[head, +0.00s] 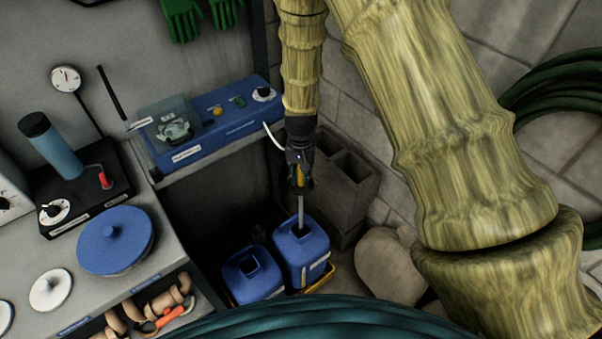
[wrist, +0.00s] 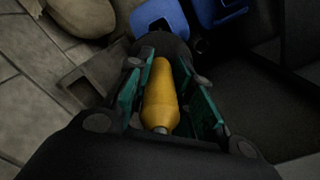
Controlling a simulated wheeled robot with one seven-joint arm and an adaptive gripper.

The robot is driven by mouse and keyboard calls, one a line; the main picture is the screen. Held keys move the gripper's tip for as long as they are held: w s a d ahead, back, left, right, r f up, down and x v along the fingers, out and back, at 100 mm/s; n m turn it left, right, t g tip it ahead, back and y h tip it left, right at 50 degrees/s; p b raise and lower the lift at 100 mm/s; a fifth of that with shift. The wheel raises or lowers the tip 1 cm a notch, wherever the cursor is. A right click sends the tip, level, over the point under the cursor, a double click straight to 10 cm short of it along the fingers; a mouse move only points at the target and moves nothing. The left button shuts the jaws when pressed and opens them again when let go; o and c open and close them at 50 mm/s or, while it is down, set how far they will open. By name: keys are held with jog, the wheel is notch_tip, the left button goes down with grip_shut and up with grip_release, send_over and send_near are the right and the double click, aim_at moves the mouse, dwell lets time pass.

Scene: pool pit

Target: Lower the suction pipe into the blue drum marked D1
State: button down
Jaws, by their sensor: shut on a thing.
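My gripper (head: 299,163) hangs over the drums at the end of my bamboo-like arm. In the wrist view its green pads (wrist: 165,92) are shut on the yellow grip (wrist: 159,90) of the suction pipe. The pipe's thin grey tube (head: 301,208) runs down, near upright, to the square mouth of the right blue drum (head: 312,247). Its lower end is hidden there; I cannot tell how deep it reaches. A second blue drum (head: 249,284) stands to the left with its mouth open. I cannot read the drums' labels, so which is D1 is unclear.
Both drums stand in a yellow tray (head: 322,280). Grey hollow blocks (head: 347,185) and a rounded stone (head: 378,265) lie to the right. A bench with a blue control box (head: 222,115) and a blue round lid (head: 115,240) is at the left.

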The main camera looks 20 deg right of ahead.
jog(key=b, duration=1)
send_over(301, 227)
jog(key=shift+f, duration=6.95)
jog(key=shift+w+d+f+b, duration=0.15)
jog(key=shift+f+b, duration=1.35)
jog(key=shift+f, duration=2.05)
jog(key=shift+w+a+f+b, duration=0.1)
jog(key=shift+w+f+b, duration=0.15)
jog(key=shift+f+b, duration=2.3)
notch_tip(301, 227, down, 3)
jog(key=shift+r+p, duration=0.2)
jog(key=shift+p, duration=0.85)
jog(key=c, duration=1.2)
grip_release()
jog(key=shift+o, duration=0.2)
notch_tip(301, 227, up, 12)
